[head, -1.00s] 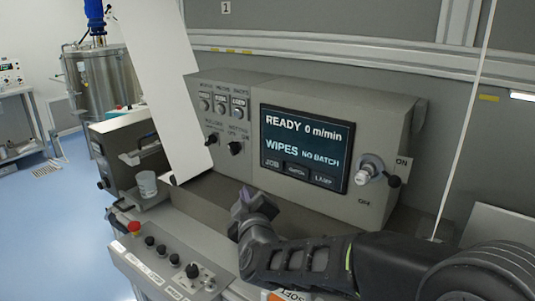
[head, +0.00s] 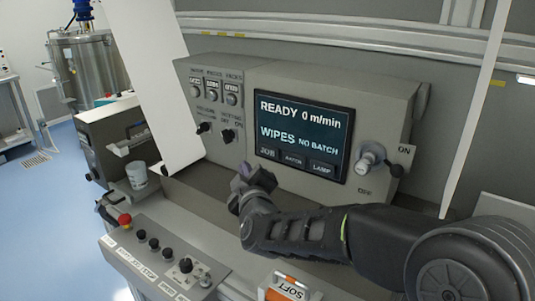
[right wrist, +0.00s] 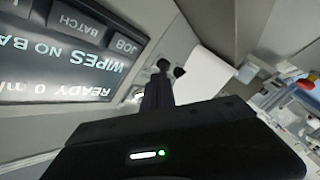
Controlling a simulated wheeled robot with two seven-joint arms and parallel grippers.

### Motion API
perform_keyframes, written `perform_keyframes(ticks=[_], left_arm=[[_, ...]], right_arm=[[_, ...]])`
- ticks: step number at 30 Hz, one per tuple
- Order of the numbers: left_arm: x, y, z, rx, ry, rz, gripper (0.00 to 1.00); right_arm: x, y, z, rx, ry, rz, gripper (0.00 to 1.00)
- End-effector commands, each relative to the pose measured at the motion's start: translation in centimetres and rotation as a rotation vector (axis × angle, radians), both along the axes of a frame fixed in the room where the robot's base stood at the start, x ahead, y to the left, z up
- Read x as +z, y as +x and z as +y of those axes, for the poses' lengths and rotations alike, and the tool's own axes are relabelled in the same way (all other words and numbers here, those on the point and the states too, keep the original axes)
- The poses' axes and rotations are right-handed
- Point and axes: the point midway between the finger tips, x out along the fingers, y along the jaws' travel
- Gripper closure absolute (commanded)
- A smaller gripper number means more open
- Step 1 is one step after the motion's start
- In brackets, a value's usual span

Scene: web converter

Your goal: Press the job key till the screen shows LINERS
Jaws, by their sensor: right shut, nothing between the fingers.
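The screen (head: 302,134) on the grey control box reads READY 0 m/min, WIPES and NO BATCH. The JOB key (head: 268,152) is at the lower left of the screen, beside the BATCH and LAMP keys. My right gripper (head: 246,172) is shut and empty, just below and left of the JOB key, apart from it as far as I can tell. In the right wrist view the screen (right wrist: 60,50) appears upside down, with the JOB key (right wrist: 124,46) near the shut fingers (right wrist: 160,68). My left gripper is out of view.
Knobs (head: 228,136) and small counters sit left of the screen, and a rotary switch (head: 368,160) marked ON/OFF sits right. A front panel (head: 150,250) carries a red button (head: 125,219) and several black ones. A white web (head: 150,80) hangs at left, near a cup (head: 137,175).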

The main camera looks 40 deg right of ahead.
Motion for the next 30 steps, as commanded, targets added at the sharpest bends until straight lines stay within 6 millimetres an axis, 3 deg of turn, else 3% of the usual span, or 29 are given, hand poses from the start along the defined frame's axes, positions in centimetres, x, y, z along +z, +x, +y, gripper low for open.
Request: perform_keyframes(ticks=[13, 30], left_arm=[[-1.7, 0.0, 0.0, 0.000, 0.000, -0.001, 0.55], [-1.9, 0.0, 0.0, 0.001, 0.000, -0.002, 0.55]], right_arm=[[-0.2, 1.6, -5.4, -0.001, 0.000, 0.000, 1.00], [-0.1, 1.8, -6.2, 0.000, 0.001, 0.001, 1.00]])
